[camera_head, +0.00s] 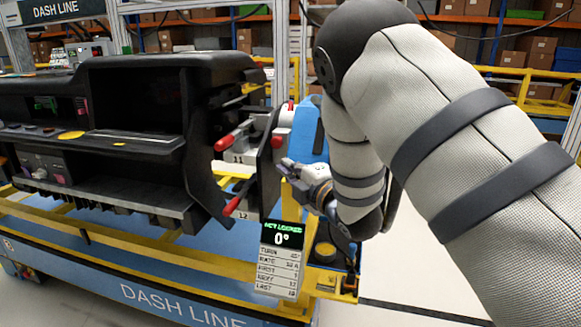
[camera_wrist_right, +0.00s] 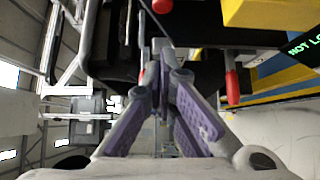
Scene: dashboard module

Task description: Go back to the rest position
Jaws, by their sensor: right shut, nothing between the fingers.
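My right gripper (camera_head: 285,167) is at the right end of the dashboard module (camera_head: 130,100), near the dark end plate (camera_head: 268,165). Its fingers are shut with nothing between them. In the right wrist view its purple-padded fingers (camera_wrist_right: 160,75) come together in front of dark parts, with a red handle tip (camera_wrist_right: 162,6) beyond them. I cannot tell whether the fingertips touch the plate. My right arm fills the right side of the head view. My left gripper is not in view.
Red handles show at the upper left (camera_head: 226,142) and lower (camera_head: 232,206) end of the module. Shelves with boxes (camera_head: 510,65) stand behind. Floor at lower right is clear.

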